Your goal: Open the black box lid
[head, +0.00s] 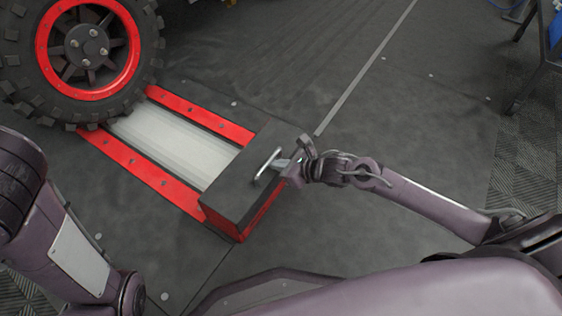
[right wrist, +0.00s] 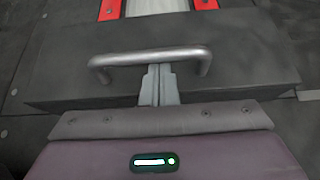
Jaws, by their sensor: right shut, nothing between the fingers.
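The black box (head: 235,190) stands at the near end of a red-railed roller frame, its black lid down flat on a red lower body. A silver bar handle (head: 268,163) is on the lid; it also shows in the right wrist view (right wrist: 150,57). My right gripper (head: 282,163) is beside the handle. In the right wrist view its fingers (right wrist: 158,72) are shut together, with the tips at the near edge of the bar and nothing between them. Whether they touch the bar I cannot tell. My left arm shows at the left of the head view, but its gripper does not.
A large black tyre with a red rim (head: 88,48) stands at the far end of the red rails (head: 140,172). The light roller bed (head: 175,145) lies between the rails. A dark stand (head: 540,55) is at the upper right.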

